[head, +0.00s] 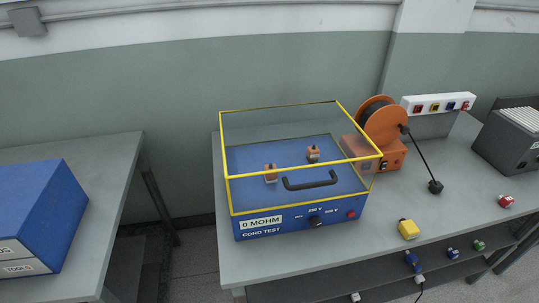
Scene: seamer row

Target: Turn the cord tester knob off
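The cord tester (290,226) is a blue box on the grey bench, with "0 MOHM" and "CORD TEST" on its front. A clear cover with yellow edges (226,150) and a black handle (310,184) stands over its top and looks closed. Two orange-brown pieces (270,174) (313,153) show under the cover. The small black knob (315,221) is on the front panel below voltage markings. Its pointer is too small to read. A red button (351,214) is right of it. Neither of my grippers is in view.
An orange cord reel (383,123) stands behind the tester's right side. A yellow plug (408,229) and a red one (506,201) lie on the bench (455,205). A blue tools box (40,213) sits on a separate left table (105,180), across a floor gap.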

